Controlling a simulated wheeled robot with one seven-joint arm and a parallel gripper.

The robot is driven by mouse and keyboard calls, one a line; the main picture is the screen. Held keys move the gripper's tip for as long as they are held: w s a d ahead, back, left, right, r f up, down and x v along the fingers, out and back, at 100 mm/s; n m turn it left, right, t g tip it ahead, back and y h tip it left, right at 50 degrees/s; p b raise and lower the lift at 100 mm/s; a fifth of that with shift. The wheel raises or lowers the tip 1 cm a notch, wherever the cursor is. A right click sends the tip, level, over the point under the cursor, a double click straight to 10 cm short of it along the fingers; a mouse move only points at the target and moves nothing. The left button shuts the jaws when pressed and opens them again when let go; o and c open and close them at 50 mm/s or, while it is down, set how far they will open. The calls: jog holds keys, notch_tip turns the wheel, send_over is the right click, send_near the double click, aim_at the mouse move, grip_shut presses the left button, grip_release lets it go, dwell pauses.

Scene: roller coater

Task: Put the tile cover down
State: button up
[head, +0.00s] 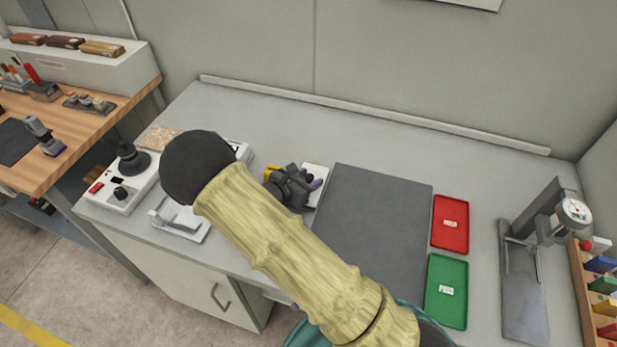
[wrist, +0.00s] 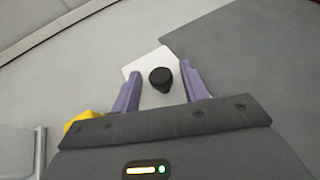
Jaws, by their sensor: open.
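The tile cover appears to be the white plate (wrist: 140,68) with a black round knob (wrist: 160,79) in the wrist view. It lies on the grey bench top beside the dark mat. My gripper (wrist: 161,69) is open, with one purple finger on each side of the knob. Gaps show on both sides of the knob, the right one narrower. In the head view, the white plate (head: 318,171) shows just beyond my gripper (head: 309,181), which hides the knob and part of the plate. I cannot tell exactly how high the fingertips are above the plate.
A dark grey mat (head: 375,215) lies right of the plate. A red tray (head: 451,235) and a green tray (head: 446,305) follow, then a dial gauge stand (head: 540,225). A yellow item (wrist: 80,120) is close left of my gripper. The bench behind is clear.

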jog(key=v, duration=0.4)
jog(key=r+b+v, duration=0.1)
jog(key=v, duration=0.2)
jog(key=shift+s+r, duration=0.15)
jog(key=shift+r, duration=0.05)
dwell(0.4)
jog(key=s+d+m+g, duration=0.1)
jog(key=d+m, duration=0.1)
jog(key=s+d+m+g, duration=0.1)
jog(key=d+m+g, duration=0.1)
jog(key=s+d+m+g, duration=0.1)
jog(key=d, duration=0.2)
jog(key=shift+s+d+r+m, duration=0.1)
jog(key=shift+r+m, duration=0.2)
jog(key=shift+m, duration=0.1)
jog(key=s+d+r+m+g+y, duration=0.1)
jog(key=s+d+r+m+y, duration=0.3)
jog(key=m, duration=0.6)
jog(key=s+d+r+m+g+y, duration=0.1)
jog(key=s+d+r+m+y, duration=0.3)
jog(key=s+m, duration=0.4)
jog(key=m+y, duration=0.1)
jog(key=m, duration=0.2)
jog(key=shift+d+r+m+g, duration=0.15)
jog(key=shift+d+m+g, duration=0.15)
jog(key=shift+d+g, duration=0.1)
